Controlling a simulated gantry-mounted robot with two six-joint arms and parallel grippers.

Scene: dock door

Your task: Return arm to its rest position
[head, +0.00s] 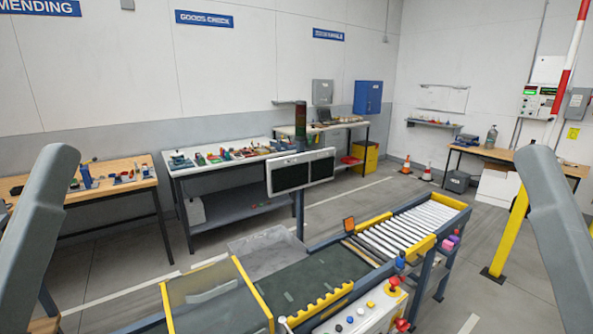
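My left arm (42,225) shows at the left edge as a grey link that leans toward the middle at its top. My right arm (556,235) shows at the right edge as a similar grey link. Both links stand apart from the tables and the conveyor in the picture. Neither gripper is in the head view, so their fingers and anything in them are hidden.
A conveyor (320,275) with yellow guards and a roller section (412,229) runs across the front. A control box (362,312) with buttons is on its near side. A dark screen (300,172) stands behind it. Workbenches (240,160) line the wall. A yellow post (507,235) stands right.

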